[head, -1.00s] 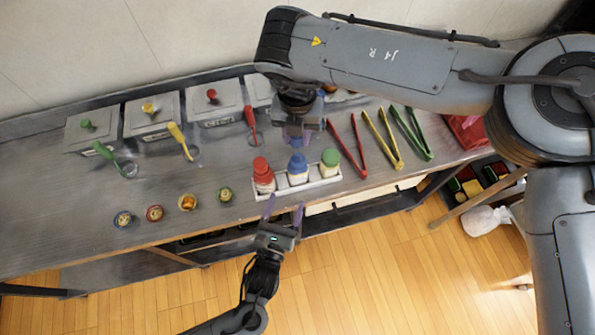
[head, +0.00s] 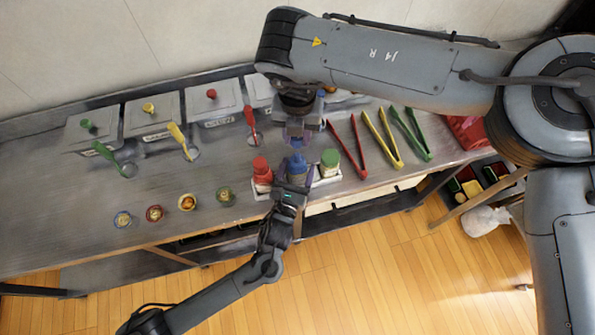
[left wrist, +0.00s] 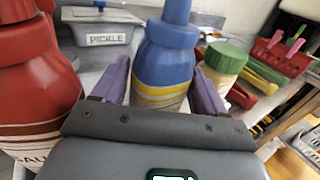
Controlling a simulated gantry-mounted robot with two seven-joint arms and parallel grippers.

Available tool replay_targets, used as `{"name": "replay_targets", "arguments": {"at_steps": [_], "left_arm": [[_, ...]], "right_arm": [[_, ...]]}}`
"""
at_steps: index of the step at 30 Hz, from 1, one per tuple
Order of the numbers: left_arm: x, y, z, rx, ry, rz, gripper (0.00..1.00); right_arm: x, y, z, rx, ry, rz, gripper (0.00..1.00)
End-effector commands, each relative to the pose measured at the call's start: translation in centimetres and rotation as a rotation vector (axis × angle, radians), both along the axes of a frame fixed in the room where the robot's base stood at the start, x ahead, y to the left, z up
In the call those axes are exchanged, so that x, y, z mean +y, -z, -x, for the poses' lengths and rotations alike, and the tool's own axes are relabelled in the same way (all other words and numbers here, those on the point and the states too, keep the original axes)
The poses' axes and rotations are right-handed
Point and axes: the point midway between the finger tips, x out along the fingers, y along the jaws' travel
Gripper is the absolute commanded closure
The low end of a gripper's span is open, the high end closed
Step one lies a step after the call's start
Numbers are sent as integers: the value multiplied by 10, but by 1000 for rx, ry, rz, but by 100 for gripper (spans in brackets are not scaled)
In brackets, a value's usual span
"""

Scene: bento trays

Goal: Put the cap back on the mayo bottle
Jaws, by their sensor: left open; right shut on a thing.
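A blue-topped bottle (head: 297,163) stands upright in the middle of a row of three; its label's wording cannot be read. In the left wrist view this blue bottle (left wrist: 163,62) stands between my left fingers, with a yellow stripe low on it. My left gripper (head: 294,180) is open, its purple fingers on either side of the bottle. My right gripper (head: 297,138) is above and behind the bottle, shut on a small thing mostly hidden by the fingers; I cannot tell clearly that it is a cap.
A red bottle (head: 261,171) and a green-lidded bottle (head: 330,160) stand close on either side in the white holder (head: 326,181). Red tongs (head: 347,146) lie to the right. Several small bowls and lidded containers stand to the left and behind.

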Motion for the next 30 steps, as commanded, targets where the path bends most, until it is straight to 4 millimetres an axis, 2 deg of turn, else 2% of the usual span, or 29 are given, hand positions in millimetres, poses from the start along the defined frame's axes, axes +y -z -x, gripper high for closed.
{"name": "replay_targets", "arguments": {"at_steps": [11,23,26,30], "left_arm": [[-1,0,-2,0,0,1,29],[-1,0,-2,0,0,1,90],[-1,0,-2,0,0,1,91],[-1,0,-2,0,0,1,91]], "right_arm": [[0,0,0,0,0,0,99],[0,0,0,0,0,0,99],[0,2,0,1,0,0,99],[0,16,0,4,0,0,99]]}}
